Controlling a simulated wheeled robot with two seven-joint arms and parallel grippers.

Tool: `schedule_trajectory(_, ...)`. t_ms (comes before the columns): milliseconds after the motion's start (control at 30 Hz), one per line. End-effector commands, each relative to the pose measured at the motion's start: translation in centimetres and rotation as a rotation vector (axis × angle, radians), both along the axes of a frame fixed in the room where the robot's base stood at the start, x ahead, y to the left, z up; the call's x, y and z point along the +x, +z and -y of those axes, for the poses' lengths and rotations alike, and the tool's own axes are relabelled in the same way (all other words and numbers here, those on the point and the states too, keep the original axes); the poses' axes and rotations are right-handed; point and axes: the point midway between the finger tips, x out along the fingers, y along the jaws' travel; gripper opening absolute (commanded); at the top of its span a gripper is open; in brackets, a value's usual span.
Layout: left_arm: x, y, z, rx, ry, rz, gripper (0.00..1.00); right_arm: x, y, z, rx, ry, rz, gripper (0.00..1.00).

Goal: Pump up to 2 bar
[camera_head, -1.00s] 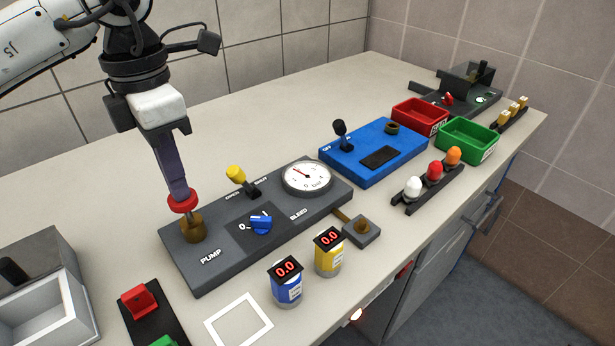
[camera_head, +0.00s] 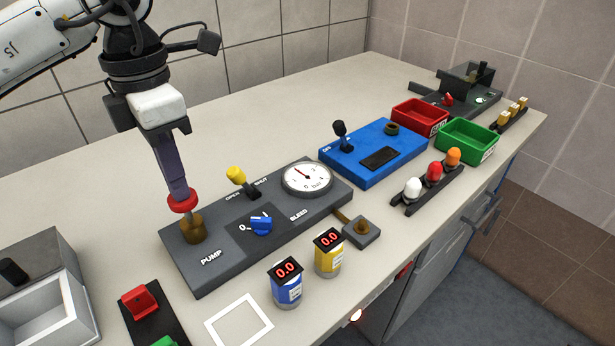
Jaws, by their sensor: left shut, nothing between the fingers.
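The dark grey pump panel (camera_head: 210,268) lies on the bench. Its red pump knob (camera_head: 183,204) stands on a short rod above a brass collar (camera_head: 193,230). My left gripper (camera_head: 181,194) is shut and points down at the knob from above; its fingertips appear to touch the top of it, with nothing between them. The round white gauge (camera_head: 307,177) marked "bar" has a red needle tilted to the upper left; its exact reading is too small to tell. A yellow lever (camera_head: 237,175) stands by the OPEN/SHUT labels. A blue knob (camera_head: 261,224) sits near a 0 mark. My right gripper is out of view.
Blue and yellow cans (camera_head: 288,292) (camera_head: 328,262) showing 0.0 stand in front of the panel. A blue switch box (camera_head: 375,165), red and green bins (camera_head: 420,118) (camera_head: 467,140) and a lamp strip (camera_head: 428,190) lie to the right. The bench behind the panel is clear.

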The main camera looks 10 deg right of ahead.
Motion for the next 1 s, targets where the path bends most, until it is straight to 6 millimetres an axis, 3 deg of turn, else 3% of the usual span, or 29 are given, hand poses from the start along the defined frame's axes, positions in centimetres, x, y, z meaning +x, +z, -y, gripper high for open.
schedule_trajectory(567,0.0,5.8,0.0,-0.001,0.0,0.001,0.0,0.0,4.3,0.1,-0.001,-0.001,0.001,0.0)
schedule_trajectory(1000,0.0,5.9,0.0,0.0,0.0,0.0,0.0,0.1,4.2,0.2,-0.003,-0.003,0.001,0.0)
